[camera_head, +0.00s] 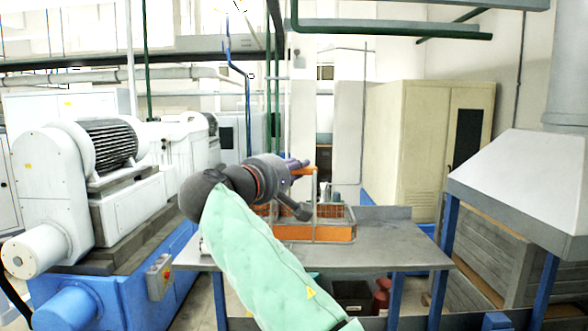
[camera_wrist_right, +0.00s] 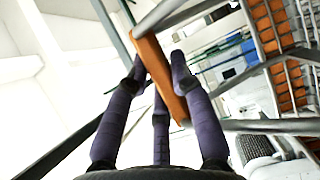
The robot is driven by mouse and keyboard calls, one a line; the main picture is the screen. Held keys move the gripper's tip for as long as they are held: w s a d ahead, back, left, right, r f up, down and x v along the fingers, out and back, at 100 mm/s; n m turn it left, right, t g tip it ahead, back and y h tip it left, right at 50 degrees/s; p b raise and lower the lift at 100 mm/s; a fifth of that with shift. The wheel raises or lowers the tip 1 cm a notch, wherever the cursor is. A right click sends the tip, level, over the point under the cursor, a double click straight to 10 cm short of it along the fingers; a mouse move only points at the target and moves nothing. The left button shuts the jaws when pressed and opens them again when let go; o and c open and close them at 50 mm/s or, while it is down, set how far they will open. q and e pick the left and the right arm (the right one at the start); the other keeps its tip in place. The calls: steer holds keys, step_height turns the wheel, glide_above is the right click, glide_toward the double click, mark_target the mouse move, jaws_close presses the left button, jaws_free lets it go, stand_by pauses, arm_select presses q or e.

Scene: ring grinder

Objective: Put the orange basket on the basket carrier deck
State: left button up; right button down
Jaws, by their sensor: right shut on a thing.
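The orange basket (camera_head: 338,234) has orange panels and a grey metal frame with a tall handle. It is at the grey table's middle; I cannot tell whether it rests on the top or hangs just above it. My right gripper (camera_head: 300,165), on the green-sleeved arm, is at the top of the handle. In the right wrist view its purple fingers (camera_wrist_right: 158,72) close around the orange handle bar (camera_wrist_right: 152,58), with basket panels (camera_wrist_right: 272,28) to the right. The arm hides the basket's left part. I cannot surely pick out the basket carrier deck. My left gripper is out of view.
The grey table (camera_head: 395,252) has blue legs and bare room right of the basket. A white and blue grinding machine (camera_head: 110,205) stands at left. A grey hood (camera_head: 525,185) on blue posts stands at right. A beige cabinet (camera_head: 425,130) is behind. Dark boxes sit under the table.

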steer(key=shift+s, duration=0.25)
steer(key=shift+f, duration=0.25)
steer(key=shift+w+d+f, duration=0.3)
steer(key=shift+d+f, duration=0.25)
steer(key=shift+f, duration=0.15)
steer(key=s+d+f+n+y, duration=0.1)
steer(key=s+d+f, duration=0.2)
steer(key=f, duration=1.4)
steer(key=s+d+f+n+t+y, duration=0.1)
steer(key=d+f, duration=0.7)
steer(key=f, duration=0.9)
steer(key=s+d+f+n+t+y, duration=0.1)
steer(key=s+d+f, duration=0.4)
steer(key=f, duration=1.3)
steer(key=shift+s+d+y, duration=0.4)
steer(key=shift+d+y, duration=0.3)
steer(key=shift+f, duration=0.1)
